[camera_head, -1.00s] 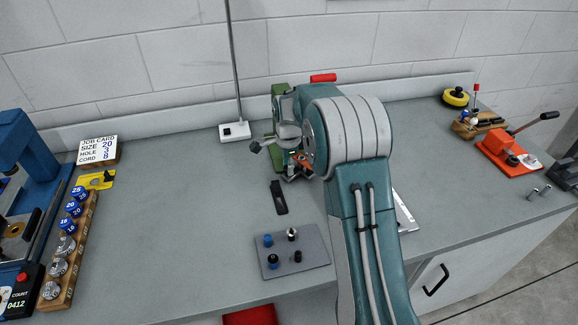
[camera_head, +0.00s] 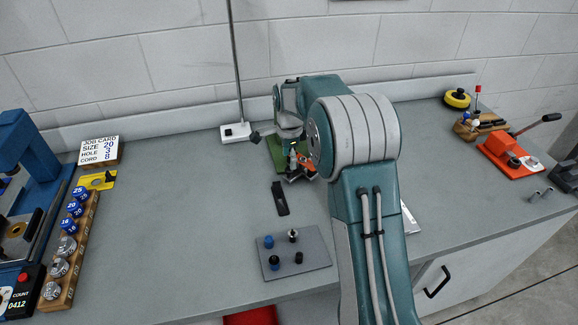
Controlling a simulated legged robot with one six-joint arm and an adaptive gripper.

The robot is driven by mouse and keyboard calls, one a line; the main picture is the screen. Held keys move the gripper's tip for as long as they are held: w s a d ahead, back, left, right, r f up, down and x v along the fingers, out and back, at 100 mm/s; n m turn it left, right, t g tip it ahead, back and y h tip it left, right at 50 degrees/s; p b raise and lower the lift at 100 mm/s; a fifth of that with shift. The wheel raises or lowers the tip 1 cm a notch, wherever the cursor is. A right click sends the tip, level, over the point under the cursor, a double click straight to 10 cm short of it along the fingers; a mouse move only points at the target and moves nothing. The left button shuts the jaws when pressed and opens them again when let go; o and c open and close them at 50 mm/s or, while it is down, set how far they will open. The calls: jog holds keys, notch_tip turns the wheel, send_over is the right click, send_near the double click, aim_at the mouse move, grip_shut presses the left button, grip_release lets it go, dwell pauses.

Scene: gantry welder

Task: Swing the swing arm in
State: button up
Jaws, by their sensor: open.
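A green device (camera_head: 278,158) stands on the bench near the back middle. Only a low green part shows, beside my wrist. My arm covers most of it, and I cannot make out the swing arm as a separate part. My gripper (camera_head: 301,172), dark with orange-red bits near it, is open and low over the bench, just right of the visible green part. Whether it touches the device cannot be told.
A black flat piece (camera_head: 280,198) and a grey mat (camera_head: 292,254) with several small pegs lie in front. At left are a die rack (camera_head: 70,250) and a blue press (camera_head: 30,150). An orange clamp tool (camera_head: 505,155) stands at right. The left-middle bench is clear.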

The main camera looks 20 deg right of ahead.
notch_tip(320, 180, up, 8)
dwell(0.4)
